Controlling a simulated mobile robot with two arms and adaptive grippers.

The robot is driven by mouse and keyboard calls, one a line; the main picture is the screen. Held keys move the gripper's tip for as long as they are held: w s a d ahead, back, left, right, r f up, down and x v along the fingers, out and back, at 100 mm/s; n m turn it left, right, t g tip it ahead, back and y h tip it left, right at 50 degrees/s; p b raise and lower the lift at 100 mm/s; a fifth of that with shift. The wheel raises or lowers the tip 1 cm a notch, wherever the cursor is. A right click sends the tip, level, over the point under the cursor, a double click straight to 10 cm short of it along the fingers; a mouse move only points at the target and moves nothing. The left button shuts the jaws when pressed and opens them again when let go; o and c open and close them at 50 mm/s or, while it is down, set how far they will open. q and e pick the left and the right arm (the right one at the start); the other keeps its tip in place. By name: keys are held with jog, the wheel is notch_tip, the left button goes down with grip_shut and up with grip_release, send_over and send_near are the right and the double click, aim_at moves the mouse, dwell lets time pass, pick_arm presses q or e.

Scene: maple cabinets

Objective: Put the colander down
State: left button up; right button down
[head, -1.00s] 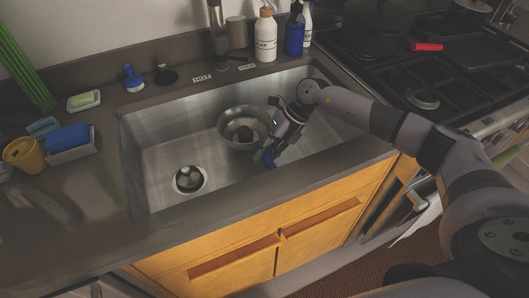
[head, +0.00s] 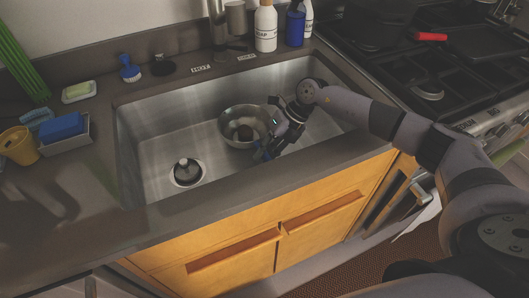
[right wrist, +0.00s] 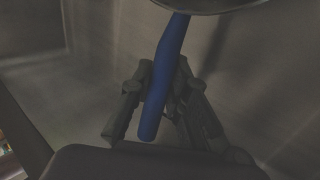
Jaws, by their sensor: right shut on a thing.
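The colander (head: 231,118) is a round metal bowl in the sink (head: 154,146), right of the drain; something dark brown and round lies in it. Its blue handle (right wrist: 165,75) shows in the right wrist view, running up to the bowl's rim (right wrist: 215,8). My right gripper (head: 264,150) reaches into the sink from the right and is shut on that handle; its fingers (right wrist: 155,98) sit on both sides of it. I cannot tell whether the colander touches the sink floor. My left gripper is not in view.
A drain stopper (head: 186,170) sits at the sink's left. The faucet (head: 218,28), a soap bottle (head: 265,28) and a blue bottle (head: 294,30) stand behind. A yellow cup (head: 18,146) and sponge holder (head: 66,138) are at left. The stove (head: 440,75) is at right.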

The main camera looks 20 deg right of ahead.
jog(key=shift+f, duration=0.25)
jog(key=c, duration=1.4)
grip_release()
jog(key=shift+c, duration=0.2)
jog(key=shift+f, duration=0.1)
jog(key=v, duration=1.2)
